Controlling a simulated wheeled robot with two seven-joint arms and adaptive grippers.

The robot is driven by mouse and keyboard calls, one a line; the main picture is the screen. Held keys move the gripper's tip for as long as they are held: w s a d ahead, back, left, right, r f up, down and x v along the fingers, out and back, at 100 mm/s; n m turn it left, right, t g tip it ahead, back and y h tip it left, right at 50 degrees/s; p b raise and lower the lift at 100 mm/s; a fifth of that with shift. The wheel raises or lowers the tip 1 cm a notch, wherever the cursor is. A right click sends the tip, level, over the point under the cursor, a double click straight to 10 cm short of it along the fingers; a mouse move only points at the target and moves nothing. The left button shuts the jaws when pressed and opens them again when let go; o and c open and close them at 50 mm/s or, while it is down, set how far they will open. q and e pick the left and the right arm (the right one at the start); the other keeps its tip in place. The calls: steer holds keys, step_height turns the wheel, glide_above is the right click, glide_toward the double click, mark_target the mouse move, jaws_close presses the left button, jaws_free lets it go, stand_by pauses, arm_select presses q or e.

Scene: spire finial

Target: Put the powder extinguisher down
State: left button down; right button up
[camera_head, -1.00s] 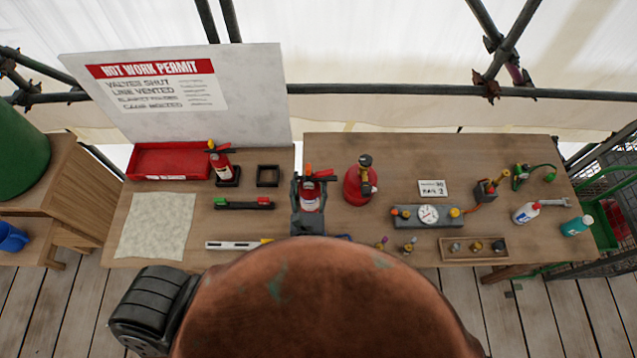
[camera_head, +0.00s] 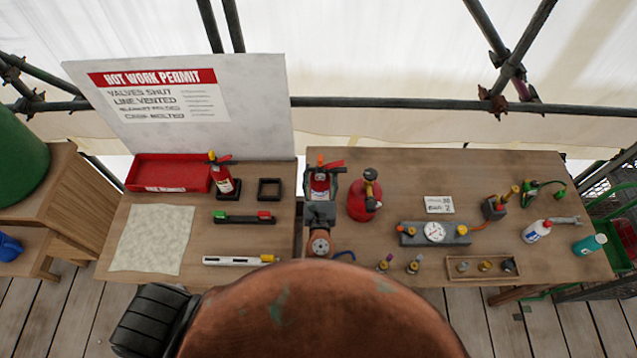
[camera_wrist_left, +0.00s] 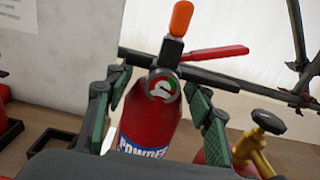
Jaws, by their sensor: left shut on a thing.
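The powder extinguisher (camera_head: 320,188) is red, with a black and red lever handle and an orange tip. My left gripper (camera_head: 321,180) is shut on it and holds it upright near the gap between the two tables. In the left wrist view the extinguisher (camera_wrist_left: 150,128) shows its gauge and part of its "POWDER" label, with the finger pads on both sides of its upper body. Its base is hidden, so I cannot tell whether it touches anything. An empty black square holder (camera_head: 260,190) lies to its left. My right gripper is not in view.
A second extinguisher (camera_head: 223,180) stands in a black holder beside a red tray (camera_head: 165,187). A red canister with brass top (camera_head: 360,205) stands close right of the held extinguisher. A red-and-green-ended bar (camera_head: 243,219) and a level (camera_head: 235,260) lie in front of the empty holder.

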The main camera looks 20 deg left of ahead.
arm_select(q)
steer(key=w+f+b, duration=0.3)
steer(key=f+b, duration=0.3)
steer(key=b, duration=0.1)
steer(key=shift+w+a+f, duration=0.2)
steer(key=shift+w+f, duration=0.1)
steer(key=shift+f, duration=0.1)
steer(key=shift+f, duration=0.15)
steer(key=c, duration=0.9)
jaws_free()
steer(key=shift+s+f, duration=0.1)
steer(key=shift+f, duration=0.05)
steer(key=shift+c, duration=0.2)
